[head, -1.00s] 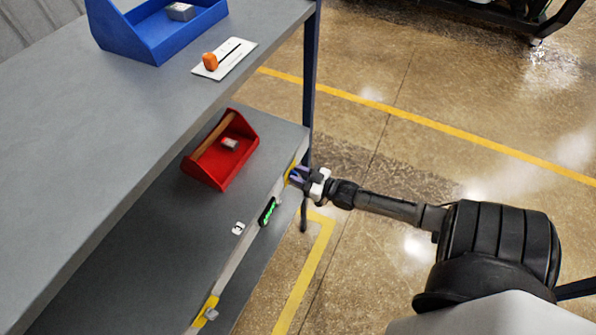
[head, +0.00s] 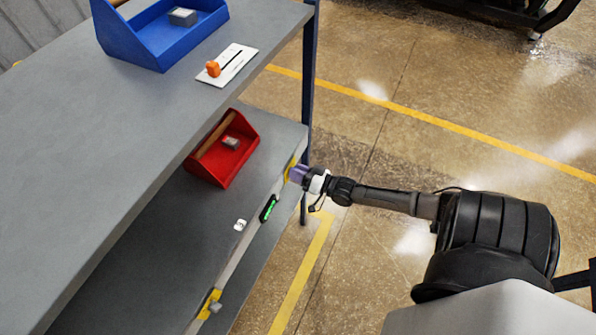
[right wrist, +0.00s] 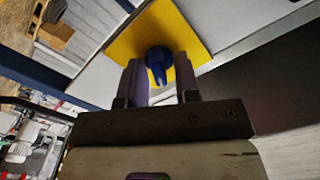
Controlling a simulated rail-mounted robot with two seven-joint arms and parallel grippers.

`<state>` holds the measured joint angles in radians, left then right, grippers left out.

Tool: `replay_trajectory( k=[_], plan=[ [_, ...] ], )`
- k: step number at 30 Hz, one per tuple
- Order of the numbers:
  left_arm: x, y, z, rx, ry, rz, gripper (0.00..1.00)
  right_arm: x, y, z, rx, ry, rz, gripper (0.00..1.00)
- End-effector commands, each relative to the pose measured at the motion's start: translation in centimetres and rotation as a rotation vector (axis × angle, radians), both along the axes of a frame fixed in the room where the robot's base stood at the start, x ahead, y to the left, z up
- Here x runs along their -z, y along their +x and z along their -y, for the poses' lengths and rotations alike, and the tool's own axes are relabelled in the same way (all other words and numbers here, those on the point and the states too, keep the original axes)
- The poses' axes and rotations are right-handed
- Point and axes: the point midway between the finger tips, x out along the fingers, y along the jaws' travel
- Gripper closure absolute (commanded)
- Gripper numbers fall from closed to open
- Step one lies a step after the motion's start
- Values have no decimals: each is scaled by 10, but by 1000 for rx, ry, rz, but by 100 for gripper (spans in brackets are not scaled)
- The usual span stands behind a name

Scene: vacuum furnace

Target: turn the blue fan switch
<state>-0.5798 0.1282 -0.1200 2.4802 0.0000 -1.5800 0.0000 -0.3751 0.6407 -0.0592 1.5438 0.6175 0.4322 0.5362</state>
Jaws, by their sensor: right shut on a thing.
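The blue fan switch (right wrist: 158,60) sits on a yellow plate (right wrist: 190,28) in the right wrist view. In the head view the yellow plate (head: 291,166) shows at the far end of the lower shelf's front edge, and the switch is hidden behind my right gripper (head: 299,174). In the right wrist view my right gripper (right wrist: 160,80) has its two fingers on either side of the switch's knob and is shut on it. My left gripper is not in view.
A red bin (head: 222,152) stands on the lower shelf. A blue bin (head: 160,40) and an orange-knobbed slider (head: 213,69) are on the upper shelf. A green-lit indicator (head: 269,208) and a second yellow plate (head: 209,303) with a grey knob are on the front edge.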

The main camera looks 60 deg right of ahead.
Motion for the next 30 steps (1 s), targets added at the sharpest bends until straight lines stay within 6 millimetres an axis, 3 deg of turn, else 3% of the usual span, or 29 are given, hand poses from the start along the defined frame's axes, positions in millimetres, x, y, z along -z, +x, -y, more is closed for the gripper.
replay_trajectory(
  k=[14, 15, 17, 25, 30],
  plan=[
    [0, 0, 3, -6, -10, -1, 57, 1, 0, 0, 0, 13, -2, 94],
    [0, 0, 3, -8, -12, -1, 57, 1, 0, 0, 0, 13, -2, 69],
    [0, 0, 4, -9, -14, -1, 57, 1, 0, 0, 0, 13, -2, 63],
    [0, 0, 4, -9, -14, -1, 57, 0, -2, 0, 0, 12, -2, 63],
    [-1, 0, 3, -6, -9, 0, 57, 1, -18, 0, -1, 13, -4, 63]
  ],
)
